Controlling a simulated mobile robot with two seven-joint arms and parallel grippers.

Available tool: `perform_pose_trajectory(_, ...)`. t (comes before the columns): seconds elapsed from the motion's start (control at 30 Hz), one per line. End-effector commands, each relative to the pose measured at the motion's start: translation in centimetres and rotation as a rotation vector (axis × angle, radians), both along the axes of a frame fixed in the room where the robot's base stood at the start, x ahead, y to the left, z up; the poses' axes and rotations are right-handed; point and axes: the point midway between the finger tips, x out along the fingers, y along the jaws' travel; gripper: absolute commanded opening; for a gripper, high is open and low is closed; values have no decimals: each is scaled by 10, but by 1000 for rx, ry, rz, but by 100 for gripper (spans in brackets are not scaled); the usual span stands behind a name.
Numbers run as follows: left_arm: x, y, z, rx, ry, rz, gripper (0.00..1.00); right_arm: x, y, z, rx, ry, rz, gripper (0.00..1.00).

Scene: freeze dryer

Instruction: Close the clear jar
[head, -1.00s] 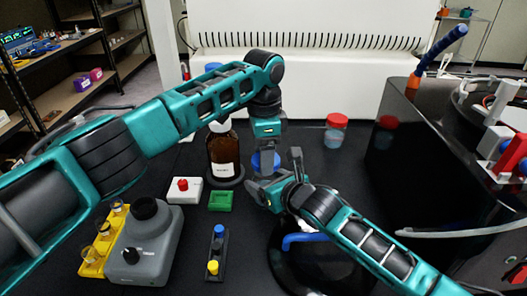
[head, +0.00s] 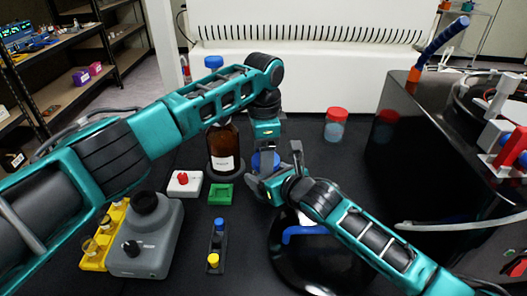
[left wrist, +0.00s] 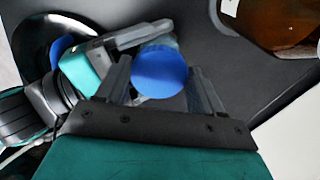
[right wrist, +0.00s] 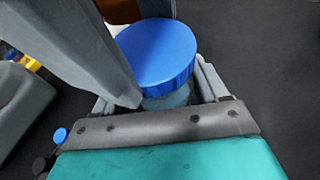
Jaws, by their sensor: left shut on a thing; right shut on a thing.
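The clear jar (right wrist: 165,99) shows in the right wrist view as a narrow band of clear body under a blue lid (right wrist: 157,52). The lid sits on or right at the jar's mouth; I cannot tell how tightly. My left gripper (head: 265,148) is shut on the blue lid from above; in the left wrist view the lid (left wrist: 160,72) lies between its fingers. My right gripper (head: 275,170) is shut on the jar's body from the side, below the lid. In the head view the grippers hide most of the jar.
A brown bottle (head: 222,145) stands just behind and left of the grippers. A red-lidded jar (head: 335,125) stands at the back. A green tray (head: 221,193), a red-button box (head: 184,184) and a grey device (head: 146,240) are at left. A black machine (head: 410,170) bounds the right.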

Motion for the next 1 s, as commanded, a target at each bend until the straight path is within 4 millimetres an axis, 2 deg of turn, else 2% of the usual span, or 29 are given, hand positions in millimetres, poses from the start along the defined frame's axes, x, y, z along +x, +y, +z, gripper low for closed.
perform_pose_trajectory(0.4, 0, 0, -8, 0, -1, -1, 39, 0, 0, -1, -1, 1, 0, 18)
perform_pose_trajectory(0.43, 0, 0, -8, -1, -1, -2, 39, 0, 0, 0, -1, 1, 0, 0)
perform_pose_trajectory(0.57, 0, 0, -8, -1, -1, -44, 39, 0, 0, 0, -1, 1, 0, 0)
perform_pose_trajectory(0.67, 1, 0, -9, -1, 1, -162, 40, 0, 0, 0, -1, 1, 0, 0)
perform_pose_trajectory(1.0, 4, 0, -9, 4, -1, -761, 39, 0, -1, -1, -3, 0, -1, 0)
